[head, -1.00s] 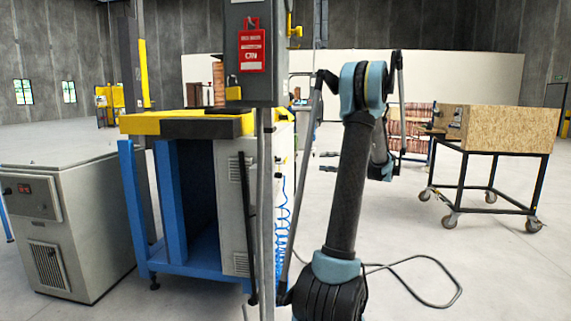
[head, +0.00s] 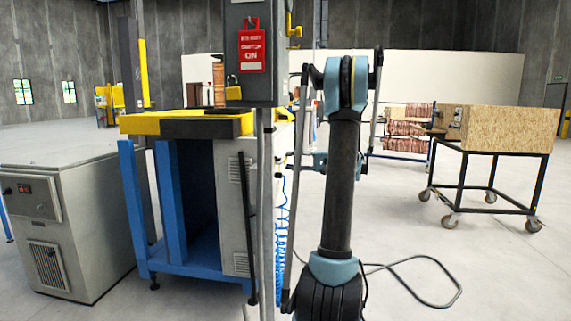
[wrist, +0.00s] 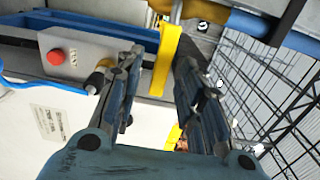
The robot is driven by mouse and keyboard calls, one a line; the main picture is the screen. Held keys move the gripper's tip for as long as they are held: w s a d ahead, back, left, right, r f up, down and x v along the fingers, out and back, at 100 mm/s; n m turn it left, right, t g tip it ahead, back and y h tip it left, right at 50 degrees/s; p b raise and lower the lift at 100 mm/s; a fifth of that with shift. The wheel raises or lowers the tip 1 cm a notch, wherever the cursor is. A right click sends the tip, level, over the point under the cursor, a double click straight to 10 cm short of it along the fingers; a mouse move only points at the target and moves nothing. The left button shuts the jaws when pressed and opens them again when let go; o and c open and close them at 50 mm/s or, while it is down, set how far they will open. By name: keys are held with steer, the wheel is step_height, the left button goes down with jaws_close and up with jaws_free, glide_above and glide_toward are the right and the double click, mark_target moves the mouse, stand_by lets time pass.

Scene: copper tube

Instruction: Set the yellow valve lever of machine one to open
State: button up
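In the wrist view, a flat yellow bar (wrist: 166,60), which looks like the valve lever, stands near upright at top centre. My gripper (wrist: 160,62) is open, one finger on each side of the bar in the picture. I see no contact, and I cannot tell whether the bar is between the fingertips or beyond them. A second yellow piece (wrist: 173,137) shows lower between the fingers. In the head view, my arm stands right of the grey control box, and my gripper cannot be made out there. A small yellow fitting (head: 293,31) is on that box's right side.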

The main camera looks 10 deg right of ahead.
steer(key=shift+x, duration=1.45)
jaws_close()
